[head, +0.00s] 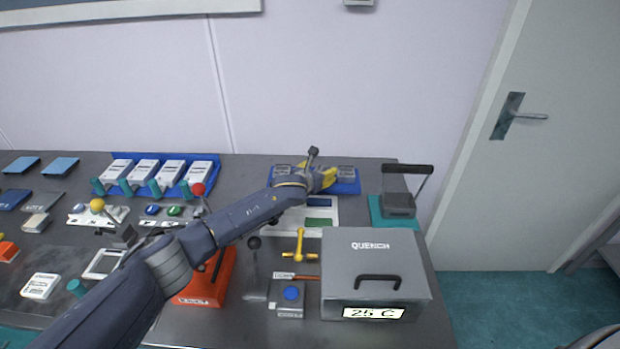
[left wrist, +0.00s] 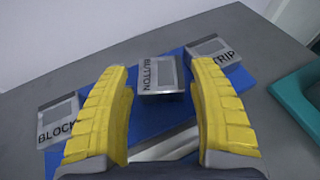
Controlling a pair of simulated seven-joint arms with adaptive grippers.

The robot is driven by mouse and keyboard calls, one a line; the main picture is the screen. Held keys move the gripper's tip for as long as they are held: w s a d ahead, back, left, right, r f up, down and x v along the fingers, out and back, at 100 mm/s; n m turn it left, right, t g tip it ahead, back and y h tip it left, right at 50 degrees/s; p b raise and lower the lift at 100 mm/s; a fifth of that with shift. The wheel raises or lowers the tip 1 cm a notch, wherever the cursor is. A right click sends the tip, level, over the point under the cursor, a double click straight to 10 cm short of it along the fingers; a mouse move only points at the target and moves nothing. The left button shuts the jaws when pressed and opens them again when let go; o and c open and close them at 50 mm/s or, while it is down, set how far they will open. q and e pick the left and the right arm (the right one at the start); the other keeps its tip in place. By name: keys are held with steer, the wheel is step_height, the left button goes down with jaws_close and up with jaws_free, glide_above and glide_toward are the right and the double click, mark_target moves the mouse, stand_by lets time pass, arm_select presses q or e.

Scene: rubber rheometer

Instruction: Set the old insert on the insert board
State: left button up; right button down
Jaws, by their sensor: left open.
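The blue insert board (head: 345,187) lies at the back of the table, right of centre, and fills much of the left wrist view (left wrist: 215,100). On it are grey inserts lettered BLOCK (left wrist: 58,120), BUTTON (left wrist: 162,76) and STRIP (left wrist: 210,50). My left gripper (head: 320,177) is over the board with its yellow fingers (left wrist: 160,72) apart. The BUTTON insert shows between and just beyond the fingertips; no finger visibly grips it. In the head view my left gripper hides the board's middle. Which insert is the old one is not marked. My right gripper is not in view.
A grey QUENCH box (head: 375,270) stands at the front right. A teal-based press-like device (head: 398,207) is right of the board. A blue rack of white units (head: 165,180) is at the back left. A red device (head: 205,280) stands under my left arm.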

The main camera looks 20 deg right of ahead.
arm_select(q)
steer(key=shift+v, duration=5.1)
